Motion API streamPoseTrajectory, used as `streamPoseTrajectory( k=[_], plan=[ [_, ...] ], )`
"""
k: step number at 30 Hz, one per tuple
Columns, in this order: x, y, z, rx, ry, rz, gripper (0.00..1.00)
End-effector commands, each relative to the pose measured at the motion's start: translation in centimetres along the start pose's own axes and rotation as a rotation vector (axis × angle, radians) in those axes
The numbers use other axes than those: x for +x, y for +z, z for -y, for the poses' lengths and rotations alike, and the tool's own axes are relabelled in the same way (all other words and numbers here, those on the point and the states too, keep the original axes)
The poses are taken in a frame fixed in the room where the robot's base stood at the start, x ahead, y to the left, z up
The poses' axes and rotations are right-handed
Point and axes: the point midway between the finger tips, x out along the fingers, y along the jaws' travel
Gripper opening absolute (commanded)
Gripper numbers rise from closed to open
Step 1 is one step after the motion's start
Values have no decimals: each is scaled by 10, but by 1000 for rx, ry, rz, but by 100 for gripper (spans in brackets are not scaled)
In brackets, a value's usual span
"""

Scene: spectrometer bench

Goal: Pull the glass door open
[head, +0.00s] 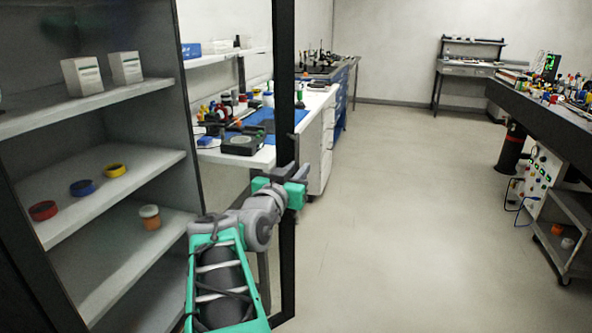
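The glass door has a dark upright frame (284,70) that runs from the top of the head view down to the lower middle. It appears to stand swung out from the shelf cabinet, with the shelves in open view at left. Through its clear pane I see the workbench behind. My gripper (293,172), grey with teal parts, is at the door frame at about mid-height, at the edge away from the cabinet. The fingertips overlap the frame. The handle is not clearly visible there, and I cannot tell whether the fingers are closed on it.
The cabinet shelves (90,108) hold white boxes (82,76) and several small coloured round pieces. A workbench (318,97) with tools stands behind the door. Open floor (400,220) lies to the right. A dark table (545,105) and a cart (570,215) stand at far right.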

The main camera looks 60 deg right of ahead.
Motion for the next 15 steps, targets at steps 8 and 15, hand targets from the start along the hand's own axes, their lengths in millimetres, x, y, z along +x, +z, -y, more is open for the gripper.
streamPoseTrajectory(
  k=[8, 15],
  plan=[
    [0, 0, 2, 0, -4, 0, 14],
    [0, 0, 2, 0, -4, 1, 0]
  ],
)
